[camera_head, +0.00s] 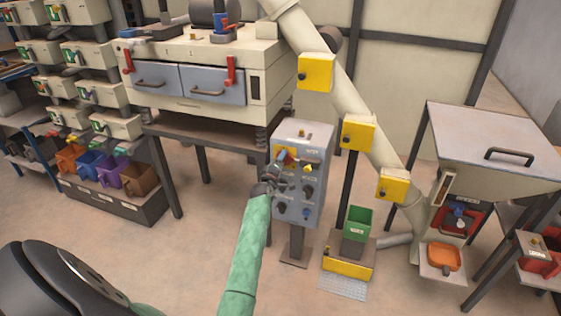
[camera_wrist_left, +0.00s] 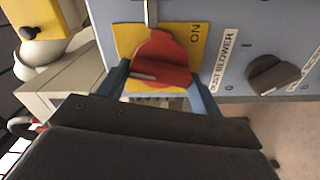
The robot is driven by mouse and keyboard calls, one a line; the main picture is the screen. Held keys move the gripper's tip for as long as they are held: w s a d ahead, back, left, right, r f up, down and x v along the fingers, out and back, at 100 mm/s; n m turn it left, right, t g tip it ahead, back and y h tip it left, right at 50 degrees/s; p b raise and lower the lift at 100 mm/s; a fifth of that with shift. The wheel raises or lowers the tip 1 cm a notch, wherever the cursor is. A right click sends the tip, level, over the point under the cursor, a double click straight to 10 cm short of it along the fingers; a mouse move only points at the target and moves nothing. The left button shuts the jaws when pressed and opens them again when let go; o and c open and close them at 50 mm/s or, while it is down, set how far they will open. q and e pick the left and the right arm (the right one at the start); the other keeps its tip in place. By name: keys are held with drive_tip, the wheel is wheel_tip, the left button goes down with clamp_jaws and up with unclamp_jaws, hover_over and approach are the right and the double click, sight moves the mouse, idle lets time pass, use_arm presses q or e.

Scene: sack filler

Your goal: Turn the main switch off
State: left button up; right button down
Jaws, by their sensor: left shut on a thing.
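The main switch is a red rotary knob (camera_wrist_left: 160,62) on a yellow plate (camera_wrist_left: 128,42), with the word ON printed at the plate's right in the left wrist view. The plate is on the grey control box (camera_head: 312,150). My left gripper (camera_wrist_left: 160,88) has its two blue fingers on either side of the red knob, shut on it. In the head view my left gripper (camera_head: 276,172) reaches the upper left of the box's front and partly hides the switch. My right gripper is in neither view.
A black knob (camera_wrist_left: 274,75) labelled as a blower sits beside the switch. A beige machine (camera_head: 200,75) stands behind left of the box. Open floor lies in front.

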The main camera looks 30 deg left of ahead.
use_arm(q)
drive_tip(key=n, duration=0.2)
drive_tip(key=shift+n+p, duration=0.4)
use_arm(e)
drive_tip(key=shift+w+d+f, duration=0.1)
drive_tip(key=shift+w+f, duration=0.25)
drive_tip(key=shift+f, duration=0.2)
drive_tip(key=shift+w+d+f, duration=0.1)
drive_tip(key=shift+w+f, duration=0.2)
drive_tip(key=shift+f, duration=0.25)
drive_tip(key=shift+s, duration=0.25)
use_arm(q)
drive_tip(key=o, duration=1)
drive_tip(key=shift+a+f, duration=0.1)
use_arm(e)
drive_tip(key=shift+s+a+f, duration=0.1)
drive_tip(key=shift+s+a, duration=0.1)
